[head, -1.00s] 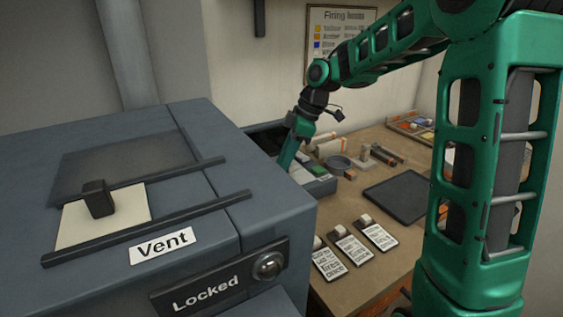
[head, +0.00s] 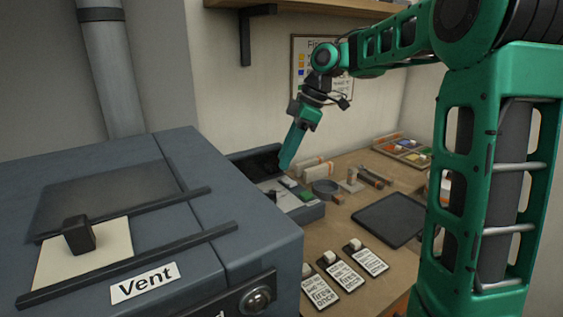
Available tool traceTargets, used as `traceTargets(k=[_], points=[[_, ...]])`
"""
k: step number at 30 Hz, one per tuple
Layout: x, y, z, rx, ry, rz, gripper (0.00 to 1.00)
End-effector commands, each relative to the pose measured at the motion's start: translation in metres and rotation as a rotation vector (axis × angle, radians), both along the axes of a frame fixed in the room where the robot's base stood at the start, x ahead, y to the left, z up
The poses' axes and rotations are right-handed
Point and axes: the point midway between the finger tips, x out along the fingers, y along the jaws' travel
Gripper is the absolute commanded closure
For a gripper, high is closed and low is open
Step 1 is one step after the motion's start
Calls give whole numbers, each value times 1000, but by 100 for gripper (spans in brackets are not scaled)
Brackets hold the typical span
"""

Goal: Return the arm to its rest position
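The arm reaches from the right of the head view across to the middle, bent down at the wrist.
A blue-grey kiln-like cabinet (head: 215,215) with a vent slider (head: 79,236) fills the left. A shelf (head: 300,6) hangs above.

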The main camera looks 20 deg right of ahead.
Motion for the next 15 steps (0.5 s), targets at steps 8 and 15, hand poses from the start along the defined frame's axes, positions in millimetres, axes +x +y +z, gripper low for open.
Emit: traceTargets(k=[8,15], points=[[0,0,0,0,0,0,67],[-10,-5,-2,-11,21,-70,67]])
